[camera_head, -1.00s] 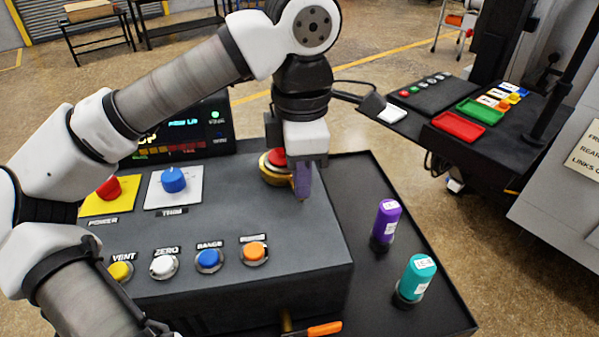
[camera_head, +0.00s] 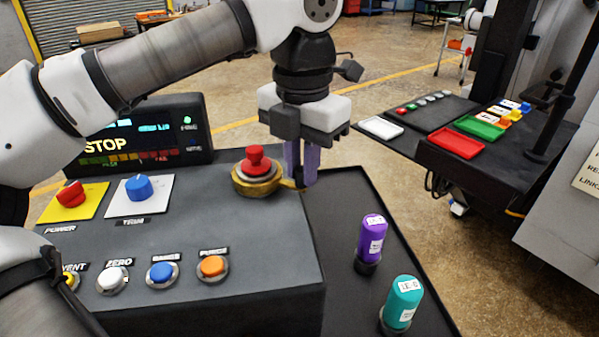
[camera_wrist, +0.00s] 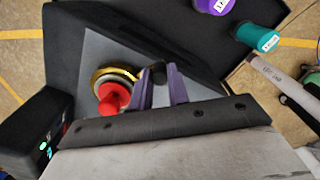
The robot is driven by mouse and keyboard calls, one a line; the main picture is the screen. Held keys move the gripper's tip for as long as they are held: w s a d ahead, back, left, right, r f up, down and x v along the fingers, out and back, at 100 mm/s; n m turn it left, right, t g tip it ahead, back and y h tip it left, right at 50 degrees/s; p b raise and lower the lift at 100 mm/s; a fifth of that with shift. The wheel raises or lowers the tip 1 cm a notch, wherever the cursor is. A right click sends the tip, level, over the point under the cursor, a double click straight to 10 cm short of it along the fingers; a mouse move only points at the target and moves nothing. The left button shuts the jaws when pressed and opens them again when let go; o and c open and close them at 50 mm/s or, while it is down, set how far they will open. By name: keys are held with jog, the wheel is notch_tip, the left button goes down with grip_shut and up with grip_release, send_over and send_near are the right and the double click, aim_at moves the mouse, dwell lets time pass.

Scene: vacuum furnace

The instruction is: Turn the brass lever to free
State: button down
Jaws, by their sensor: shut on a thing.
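The brass lever (camera_head: 291,185) is a short arm sticking out to the right from a brass collar (camera_head: 243,184) around a red mushroom button (camera_head: 258,160). It is on the right end of the grey console. My gripper (camera_head: 301,180) points down at the console's right edge, with its purple fingers around the lever's outer end. In the wrist view, a dark tip (camera_wrist: 157,71) sits between the fingers, beside the brass collar (camera_wrist: 103,78) and the red button (camera_wrist: 114,96). The fingers partly hide the lever.
The console (camera_head: 215,220) carries a red knob (camera_head: 71,194), a blue knob (camera_head: 139,188) and several push buttons. A screen (camera_head: 140,135) reads STOP. Purple (camera_head: 371,236) and teal (camera_head: 403,302) cylinders stand on the black tray (camera_head: 345,210) at right.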

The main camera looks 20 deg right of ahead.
jog(key=shift+w+d+n, duration=0.25)
jog(key=shift+w+n, duration=0.1)
jog(key=shift+n, duration=0.3)
jog(key=shift+w+d+n, duration=0.2)
jog(key=shift+w+n, duration=0.15)
jog(key=shift+n, duration=0.3)
jog(key=c, duration=1.3)
grip_release()
jog(key=shift+c, duration=0.2)
jog(key=shift+r, duration=0.1)
notch_tip(320, 180, up, 14)
jog(key=p, duration=0.4)
jog(key=shift+p, duration=0.35)
jog(key=shift+f, duration=0.2)
